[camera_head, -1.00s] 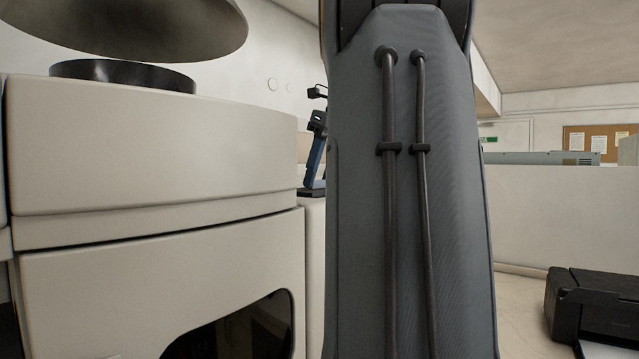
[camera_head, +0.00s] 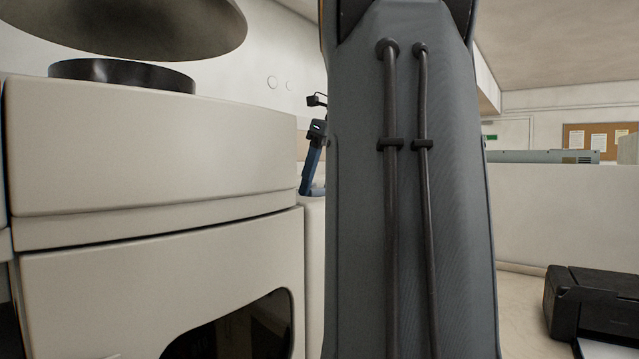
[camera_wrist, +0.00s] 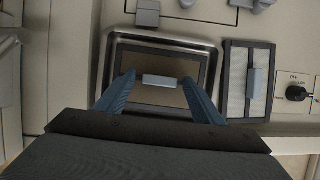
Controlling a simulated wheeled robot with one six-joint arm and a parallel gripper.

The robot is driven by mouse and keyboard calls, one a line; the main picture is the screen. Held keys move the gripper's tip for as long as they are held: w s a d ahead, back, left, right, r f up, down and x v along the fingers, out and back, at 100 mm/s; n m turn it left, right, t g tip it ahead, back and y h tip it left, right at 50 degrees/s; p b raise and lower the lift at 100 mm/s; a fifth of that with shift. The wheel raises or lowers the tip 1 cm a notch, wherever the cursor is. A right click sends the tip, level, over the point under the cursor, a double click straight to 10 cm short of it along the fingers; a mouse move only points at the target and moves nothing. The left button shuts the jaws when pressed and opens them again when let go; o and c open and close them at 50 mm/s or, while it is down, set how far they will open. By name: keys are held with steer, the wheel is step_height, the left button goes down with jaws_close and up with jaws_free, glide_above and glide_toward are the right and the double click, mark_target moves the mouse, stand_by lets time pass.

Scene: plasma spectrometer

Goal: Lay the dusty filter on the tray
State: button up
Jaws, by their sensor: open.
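In the wrist view a filter with a brownish face, dark frame and pale grey-blue handle (camera_wrist: 160,80) lies within the silver rim of the tray (camera_wrist: 112,72). I take this brownish one to be the dusty filter. My gripper (camera_wrist: 159,80) is open, with one blue finger to the left of the handle and one to the right. There is a gap between each finger and the handle. The lower part of the filter and tray is hidden behind my gripper. In the head view my arm fills the middle, and the filter and tray are not visible.
A second dark-framed panel with a pale blue handle (camera_wrist: 256,83) stands right of the tray. A black knob (camera_wrist: 296,93) is further right. In the head view a large cream machine (camera_head: 150,160) stands close on the left, and a black printer-like box (camera_head: 590,310) is at the lower right.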

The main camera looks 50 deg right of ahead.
steer(key=v, duration=1.2)
steer(key=shift+b, duration=0.4)
